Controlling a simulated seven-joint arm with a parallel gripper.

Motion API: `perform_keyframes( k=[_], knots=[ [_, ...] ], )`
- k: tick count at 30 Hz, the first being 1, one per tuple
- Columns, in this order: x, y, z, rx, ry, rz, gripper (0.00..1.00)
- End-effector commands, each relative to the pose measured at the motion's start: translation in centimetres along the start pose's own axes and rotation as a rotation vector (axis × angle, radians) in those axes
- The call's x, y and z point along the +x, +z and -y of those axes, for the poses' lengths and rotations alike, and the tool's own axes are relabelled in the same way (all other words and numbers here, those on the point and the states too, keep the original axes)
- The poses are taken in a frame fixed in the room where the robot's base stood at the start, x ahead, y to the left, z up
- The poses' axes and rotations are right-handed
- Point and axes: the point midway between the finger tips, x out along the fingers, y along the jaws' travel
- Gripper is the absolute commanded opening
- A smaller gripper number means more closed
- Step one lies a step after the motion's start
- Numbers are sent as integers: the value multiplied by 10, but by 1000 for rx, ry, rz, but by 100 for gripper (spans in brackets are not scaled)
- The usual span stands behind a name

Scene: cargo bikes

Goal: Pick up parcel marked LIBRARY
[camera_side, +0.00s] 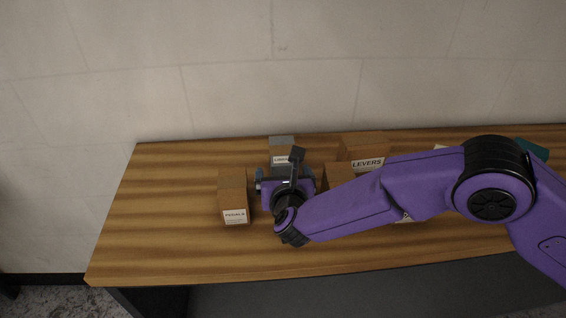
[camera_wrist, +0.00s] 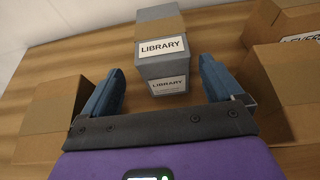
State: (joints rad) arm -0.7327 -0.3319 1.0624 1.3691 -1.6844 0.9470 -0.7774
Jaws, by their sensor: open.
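The grey parcel marked LIBRARY (camera_side: 281,143) stands upright on the wooden table, just beyond my gripper in the side view. In the wrist view the parcel (camera_wrist: 158,14) is straight ahead, with two LIBRARY labels facing me, one above the other. My gripper (camera_wrist: 161,70) is open, with one blue finger toward each side of the parcel and visible gaps between. It holds nothing. In the side view my gripper (camera_side: 284,172) is low in front of the parcel, and my wrist hides the parcel's lower part.
A brown parcel (camera_side: 233,182) with a white label stands close on the left. Another brown box (camera_side: 338,175) is close on the right, with the LEVERS box (camera_side: 366,150) behind it. The left end of the table (camera_side: 150,205) is clear. A wall rises behind.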

Motion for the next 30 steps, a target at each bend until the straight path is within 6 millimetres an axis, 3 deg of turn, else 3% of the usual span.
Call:
perform_keyframes(
  k=[12,22,23,29,30],
  knots=[
    [47,-1,6,1,-2,0,94],
    [52,0,5,0,0,0,94],
    [52,0,5,0,0,0,90],
    [52,0,5,0,0,0,25],
    [52,1,5,2,0,3,23]
  ],
)
